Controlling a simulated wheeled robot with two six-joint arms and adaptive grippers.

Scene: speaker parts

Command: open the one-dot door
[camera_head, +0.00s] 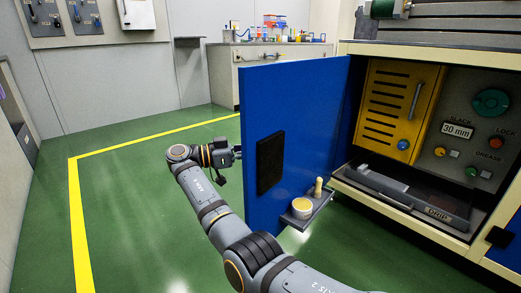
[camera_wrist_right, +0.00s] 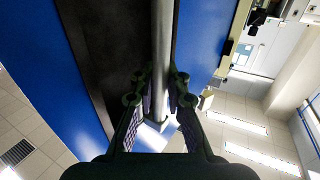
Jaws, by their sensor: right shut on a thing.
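A blue door (camera_head: 300,120) stands swung wide open from the cabinet (camera_head: 480,230), its inner face toward me in the head view. A black panel (camera_head: 270,162) and a small shelf (camera_head: 306,210) are on that face. No dot mark can be made out on it. My right gripper (camera_head: 236,153) is at the door's free edge, its fingers partly hidden behind the door. In the right wrist view, my right gripper (camera_wrist_right: 158,88) is shut on a metal bar handle (camera_wrist_right: 162,35), in front of a dark strip on the blue door (camera_wrist_right: 205,40). My left gripper is not in view.
Inside the cabinet are a yellow vented panel (camera_head: 400,105), knobs and a grey drawer-like tray (camera_head: 410,195). A round tin (camera_head: 301,207) and a small peg stand on the door's shelf. The green floor (camera_head: 130,200) left of the door is clear.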

